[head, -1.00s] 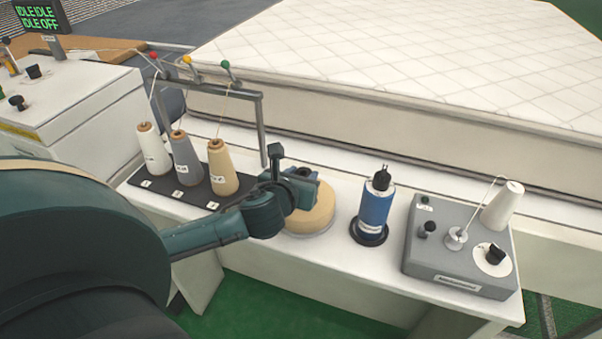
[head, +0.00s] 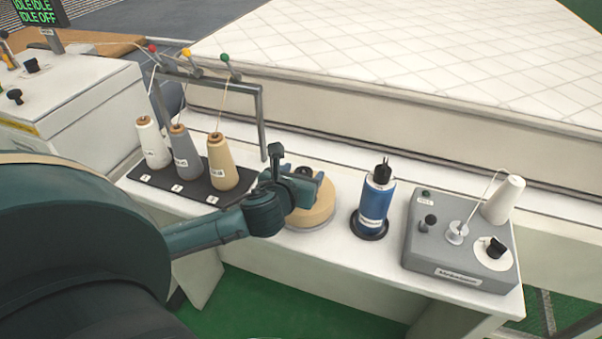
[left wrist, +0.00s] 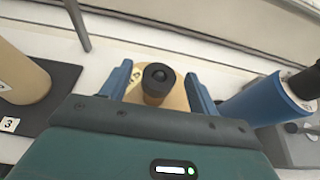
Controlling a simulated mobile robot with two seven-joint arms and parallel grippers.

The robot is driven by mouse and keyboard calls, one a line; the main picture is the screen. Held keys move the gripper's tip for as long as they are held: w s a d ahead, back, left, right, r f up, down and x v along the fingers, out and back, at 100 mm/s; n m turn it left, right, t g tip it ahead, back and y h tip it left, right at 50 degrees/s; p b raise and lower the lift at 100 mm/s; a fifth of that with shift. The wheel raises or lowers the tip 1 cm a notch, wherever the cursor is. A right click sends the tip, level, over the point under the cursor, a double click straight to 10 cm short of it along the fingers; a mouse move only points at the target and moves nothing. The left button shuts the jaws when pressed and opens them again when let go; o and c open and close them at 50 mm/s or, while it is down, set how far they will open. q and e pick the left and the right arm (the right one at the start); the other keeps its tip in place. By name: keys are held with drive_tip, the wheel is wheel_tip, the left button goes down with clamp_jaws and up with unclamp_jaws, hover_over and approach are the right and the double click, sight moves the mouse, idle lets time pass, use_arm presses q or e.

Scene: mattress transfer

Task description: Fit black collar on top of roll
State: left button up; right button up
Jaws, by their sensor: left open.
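A wide tan roll (head: 308,212) stands on the white table. In the left wrist view the black collar (left wrist: 158,74) shows as a dark ring with a round centre, at the top of the roll's brown core (left wrist: 152,97). I cannot tell how fully it is seated. My left gripper (head: 306,184) is over the roll. Its blue fingers are open, one on each side of the collar and core, with visible gaps and nothing gripped. In the head view the gripper hides part of the roll's top. My right gripper is out of view.
A blue spool (head: 373,207) with a black top stands just right of the roll. A grey control box (head: 450,258) with knobs and a white cone is farther right. Yarn cones on a black tray (head: 190,192) and a metal frame (head: 262,125) stand left. A mattress (head: 400,60) lies behind.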

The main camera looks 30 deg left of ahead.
use_arm(q)
drive_tip(key=shift+v, duration=1)
drive_tip(key=p+v, duration=0.1)
drive_tip(key=v, duration=1)
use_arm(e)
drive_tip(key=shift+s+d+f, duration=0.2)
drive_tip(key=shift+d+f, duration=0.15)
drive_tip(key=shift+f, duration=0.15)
use_arm(q)
drive_tip(key=shift+s+d+f, duration=0.1)
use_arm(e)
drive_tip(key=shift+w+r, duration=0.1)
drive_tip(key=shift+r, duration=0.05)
